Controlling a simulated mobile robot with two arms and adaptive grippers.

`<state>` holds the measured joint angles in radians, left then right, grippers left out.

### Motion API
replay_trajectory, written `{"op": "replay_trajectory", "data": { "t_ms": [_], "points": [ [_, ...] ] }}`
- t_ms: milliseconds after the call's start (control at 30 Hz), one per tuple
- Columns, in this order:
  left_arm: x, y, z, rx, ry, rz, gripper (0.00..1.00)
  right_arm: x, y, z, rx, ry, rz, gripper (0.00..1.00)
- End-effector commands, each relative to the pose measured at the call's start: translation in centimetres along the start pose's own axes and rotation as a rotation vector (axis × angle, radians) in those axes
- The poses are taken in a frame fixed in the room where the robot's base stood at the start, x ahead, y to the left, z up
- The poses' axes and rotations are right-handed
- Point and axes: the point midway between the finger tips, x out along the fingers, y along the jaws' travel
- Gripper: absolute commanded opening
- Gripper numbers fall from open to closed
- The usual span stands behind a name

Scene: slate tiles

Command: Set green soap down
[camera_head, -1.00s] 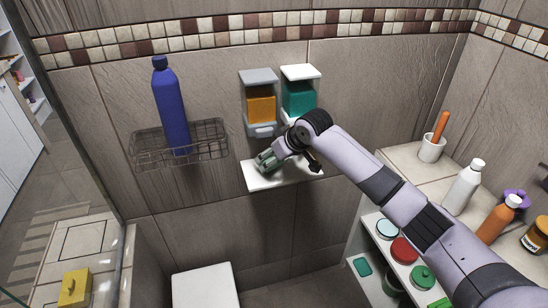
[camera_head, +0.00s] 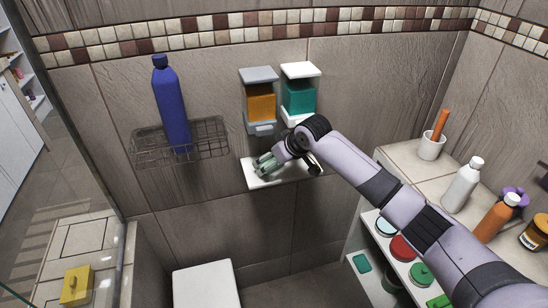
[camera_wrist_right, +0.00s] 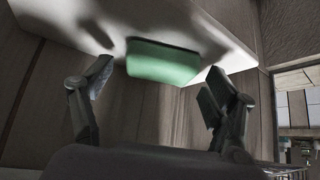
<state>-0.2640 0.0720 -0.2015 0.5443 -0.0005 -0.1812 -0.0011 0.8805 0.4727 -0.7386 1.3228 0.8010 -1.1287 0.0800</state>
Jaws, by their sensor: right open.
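The green soap (camera_wrist_right: 165,62) shows in the right wrist view as a rounded pale green block. It rests against the white shelf (camera_wrist_right: 225,52), between the spread fingers of my right gripper (camera_wrist_right: 158,76), with a visible gap on each side. In the head view my right gripper (camera_head: 264,165) is over the left part of the white wall shelf (camera_head: 289,173). The soap is mostly hidden there by the fingers, and I cannot make it out clearly. My left gripper is not in view.
Orange (camera_head: 261,105) and teal (camera_head: 299,98) dispensers hang just above the shelf. A wire basket (camera_head: 215,148) with a blue bottle (camera_head: 170,105) is to the left. Several bottles stand on the ledge at right. The shelf's right end is partly covered by my arm.

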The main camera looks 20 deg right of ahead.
Motion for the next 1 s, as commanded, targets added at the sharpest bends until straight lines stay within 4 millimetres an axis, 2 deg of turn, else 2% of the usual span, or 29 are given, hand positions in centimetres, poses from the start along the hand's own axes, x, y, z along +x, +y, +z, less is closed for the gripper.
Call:
{"op": "replay_trajectory", "data": {
  "t_ms": [267,367,700,833,1000],
  "points": [
    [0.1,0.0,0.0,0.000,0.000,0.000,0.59,-0.9,0.0,-0.2,-0.001,0.003,0.000,0.80],
    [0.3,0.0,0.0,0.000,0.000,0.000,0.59,-2.3,0.1,-0.2,0.000,0.003,0.001,0.80],
    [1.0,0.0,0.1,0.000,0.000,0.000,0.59,-9.4,0.0,-0.2,-0.003,0.003,0.001,0.80],
    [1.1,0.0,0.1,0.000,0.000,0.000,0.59,-11.2,0.1,-0.2,0.000,0.002,0.001,0.80],
    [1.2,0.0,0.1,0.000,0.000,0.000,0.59,-12.2,0.0,-0.2,0.000,0.000,0.001,0.80]
  ]
}}
